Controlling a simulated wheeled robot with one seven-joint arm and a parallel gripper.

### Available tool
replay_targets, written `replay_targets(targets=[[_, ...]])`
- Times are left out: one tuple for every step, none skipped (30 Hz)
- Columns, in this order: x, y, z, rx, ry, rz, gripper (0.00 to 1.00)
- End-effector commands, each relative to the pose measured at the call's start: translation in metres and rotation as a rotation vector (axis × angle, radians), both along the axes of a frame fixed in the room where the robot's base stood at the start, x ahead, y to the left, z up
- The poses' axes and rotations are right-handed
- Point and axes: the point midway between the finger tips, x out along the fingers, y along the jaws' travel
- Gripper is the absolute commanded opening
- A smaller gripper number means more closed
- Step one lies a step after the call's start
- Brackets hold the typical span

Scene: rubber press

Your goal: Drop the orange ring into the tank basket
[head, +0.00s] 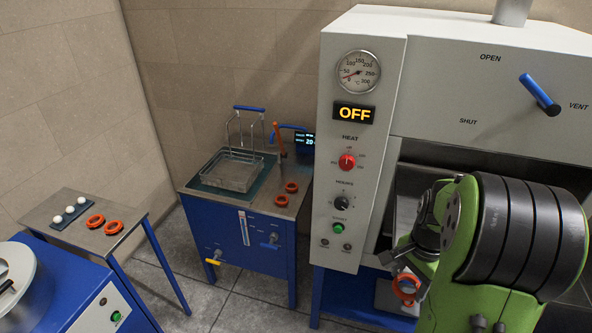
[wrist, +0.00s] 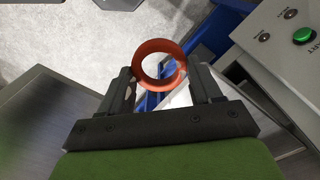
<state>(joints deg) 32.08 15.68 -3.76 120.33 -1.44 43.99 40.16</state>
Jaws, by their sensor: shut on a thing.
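My gripper (wrist: 160,82) is shut on an orange ring (wrist: 144,53), which stands out past the fingertips in the wrist view. In the head view the held ring (head: 405,288) is low at the right, in front of the press and partly hidden by the gripper. The tank basket (head: 232,172), a wire basket with a tall handle and a blue grip, sits in the top of the blue tank (head: 228,235) at the middle left. The gripper is well to the right of the basket and nearer to me.
Two orange rings (head: 286,192) lie on the tank's top, right of the basket. A side table (head: 75,245) holds two more rings (head: 104,222) and white balls. Floor shows left of the tank.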

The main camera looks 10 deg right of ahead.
Motion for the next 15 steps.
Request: replay_targets(targets=[[0.008,0.014,-0.013,0.004,0.007,0.088,0.35],[0.012,0.022,-0.020,0.004,0.007,0.145,0.35],[0.020,0.036,-0.033,0.004,0.008,0.237,0.35],[0.027,0.046,-0.043,0.006,0.010,0.308,0.35],[0.033,0.057,-0.053,0.007,0.010,0.383,0.35],[0.042,0.071,-0.066,0.006,0.009,0.482,0.35],[0.048,0.081,-0.075,0.004,0.009,0.552,0.35],[0.054,0.091,-0.084,0.005,0.010,0.622,0.35],[0.062,0.103,-0.095,0.003,0.009,0.707,0.35],[0.067,0.111,-0.103,0.002,0.008,0.768,0.35],[0.073,0.119,-0.110,0.002,0.007,0.824,0.35],[0.079,0.129,-0.119,0.002,0.006,0.893,0.35],[0.083,0.135,-0.125,0.001,0.006,0.941,0.35],[0.087,0.142,-0.131,0.000,0.006,0.987,0.35],[0.092,0.148,-0.138,-0.002,0.005,1.038,0.35]])
